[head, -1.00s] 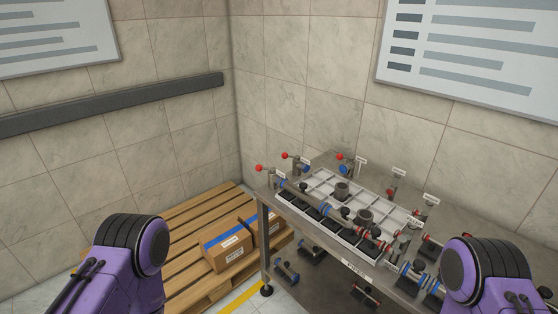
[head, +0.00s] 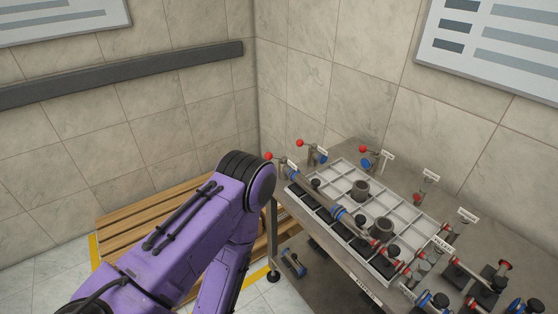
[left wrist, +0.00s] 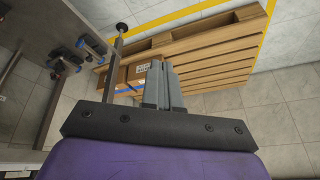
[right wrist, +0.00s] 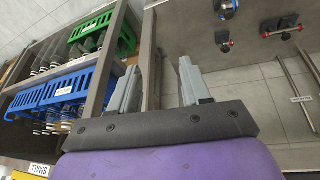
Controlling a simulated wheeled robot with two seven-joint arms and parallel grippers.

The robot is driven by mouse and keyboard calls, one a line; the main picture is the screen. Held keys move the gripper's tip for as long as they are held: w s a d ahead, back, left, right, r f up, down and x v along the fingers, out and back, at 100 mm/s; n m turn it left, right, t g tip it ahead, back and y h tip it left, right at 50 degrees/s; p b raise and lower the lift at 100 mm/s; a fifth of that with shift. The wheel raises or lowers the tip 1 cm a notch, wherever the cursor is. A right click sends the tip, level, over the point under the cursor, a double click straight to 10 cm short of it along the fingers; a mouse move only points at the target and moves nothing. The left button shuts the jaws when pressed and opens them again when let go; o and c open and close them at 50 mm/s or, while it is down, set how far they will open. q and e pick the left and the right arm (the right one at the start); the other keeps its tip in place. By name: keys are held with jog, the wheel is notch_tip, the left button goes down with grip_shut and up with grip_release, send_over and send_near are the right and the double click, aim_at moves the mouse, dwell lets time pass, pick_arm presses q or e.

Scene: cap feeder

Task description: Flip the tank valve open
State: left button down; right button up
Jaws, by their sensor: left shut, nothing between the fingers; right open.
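Several valve-like fittings with red ball handles stand along the back left of the steel table. One red-handled lever (head: 299,143) and another (head: 363,149) by a blue fitting have small white tags too small to read, so I cannot tell which is the tank valve. A third red knob (head: 269,156) is at the left corner.
The table (head: 335,256) carries a white gridded tray (head: 404,204) with black blocks and grey cylinders. A wooden pallet (head: 135,217) with cardboard boxes (left wrist: 140,72) is left of it. Blue (right wrist: 62,92) and green (right wrist: 122,32) racks show in the right wrist view.

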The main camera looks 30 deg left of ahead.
aim_at(270, 158)
jog(key=shift+o, duration=0.7)
notch_tip(270, 158, down, 2)
jog(key=shift+b, duration=0.9)
pick_arm(q)
jog(key=w+d+r+t+y, duration=0.1)
jog(key=w+r+t+y, duration=0.15)
jog(key=w, duration=0.95)
jog(key=w+d+r+t+y, duration=0.15)
jog(key=w+t, duration=0.25)
jog(key=w, duration=0.9)
jog(key=w+a+r+n+y+b, duration=0.1)
jog(key=w+r+n+y, duration=0.1)
jog(key=w+r, duration=0.5)
jog(key=w+a+r+n+y+b, duration=0.1)
jog(key=w+r+n+y, duration=0.1)
jog(key=w+r, duration=0.5)
notch_tip(270, 158, up, 5)
jog(key=shift+w+a+r+g+y+b, duration=0.1)
jog(key=shift+w+a+g+y+b, duration=0.25)
jog(key=shift+y, duration=0.45)
pick_arm(e)
notch_tip(270, 158, down, 3)
jog(key=shift+r, duration=0.15)
pick_arm(q)
jog(key=shift+s+d, duration=0.1)
jog(key=shift+d, duration=0.05)
